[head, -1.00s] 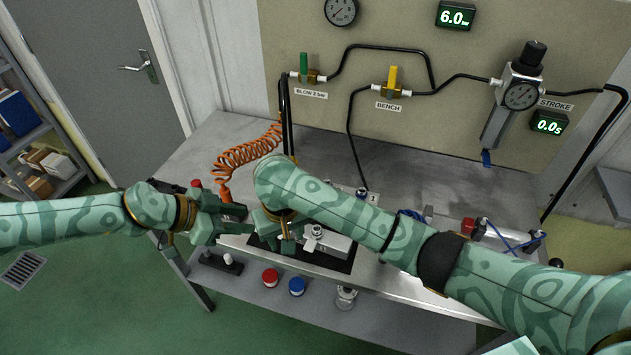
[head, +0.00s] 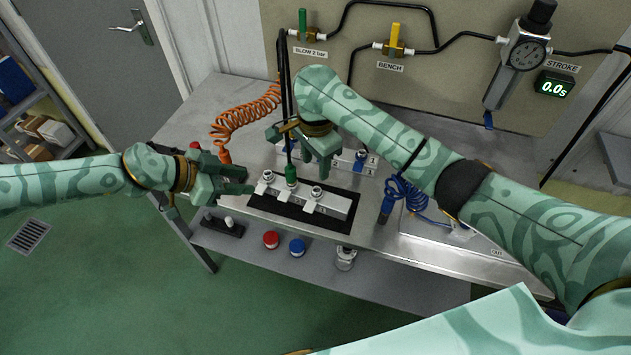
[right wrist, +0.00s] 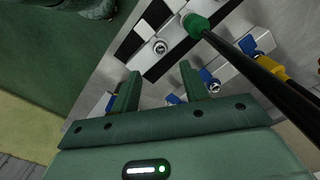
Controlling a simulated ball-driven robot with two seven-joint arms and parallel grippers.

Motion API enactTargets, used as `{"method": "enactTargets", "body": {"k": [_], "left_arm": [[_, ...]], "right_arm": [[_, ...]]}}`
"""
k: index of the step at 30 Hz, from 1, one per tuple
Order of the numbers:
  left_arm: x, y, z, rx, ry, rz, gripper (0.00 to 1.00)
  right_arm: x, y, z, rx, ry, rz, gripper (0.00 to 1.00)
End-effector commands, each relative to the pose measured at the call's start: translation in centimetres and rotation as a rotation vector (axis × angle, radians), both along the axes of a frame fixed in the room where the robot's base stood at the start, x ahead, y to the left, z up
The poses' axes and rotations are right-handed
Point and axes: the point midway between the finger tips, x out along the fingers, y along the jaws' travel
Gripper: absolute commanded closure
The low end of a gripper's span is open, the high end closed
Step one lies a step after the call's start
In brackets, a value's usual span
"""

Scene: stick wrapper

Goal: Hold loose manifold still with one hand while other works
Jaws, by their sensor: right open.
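The manifold (head: 336,207) is a pale grey block with several ports on top, lying on a black strip (head: 262,205) near the bench's front edge. A green fitting (head: 291,174) on a black hose stands upright at its middle port; whether it is seated I cannot tell. It also shows in the right wrist view (right wrist: 196,24). My left gripper (head: 248,182) is at the manifold's left end; whether it touches or grips the block is unclear. My right gripper (head: 322,172) is open and empty above and behind the manifold, with its fingers apart in the wrist view (right wrist: 158,85).
A second block with blue fittings (head: 361,156) stands behind the manifold. A blue tool (head: 386,208) with coiled hose lies to the right, and an orange coiled hose (head: 243,118) to the left. Red (head: 271,239) and blue (head: 297,247) caps sit on the lower shelf.

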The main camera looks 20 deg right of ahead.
Motion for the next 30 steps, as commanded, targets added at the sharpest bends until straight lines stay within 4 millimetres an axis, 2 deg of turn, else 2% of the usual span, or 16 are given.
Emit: {"method": "enactTargets", "body": {"k": [6,12,18,26,28,30], "left_arm": [[0.0,0.0,0.0,0.000,0.000,0.000,0.64],[0.0,0.0,0.0,0.000,0.000,0.000,0.64],[0.0,0.0,0.0,0.000,0.000,0.000,0.64],[0.0,0.0,0.0,0.000,0.000,0.000,0.64],[0.0,0.0,0.0,0.000,0.000,0.000,0.64],[0.0,0.0,0.0,0.000,0.000,0.000,0.64]], "right_arm": [[-0.1,0.0,-5.2,-0.001,0.003,-0.001,0.55],[0.0,0.0,-8.6,-0.001,0.002,0.001,0.55],[0.0,0.0,-10.2,0.000,0.000,0.002,0.55],[0.0,0.0,-10.3,0.000,-0.001,0.002,0.55],[0.0,0.0,-10.3,0.000,-0.001,0.002,0.69],[0.0,0.0,-10.3,0.000,-0.001,0.002,0.88]]}}
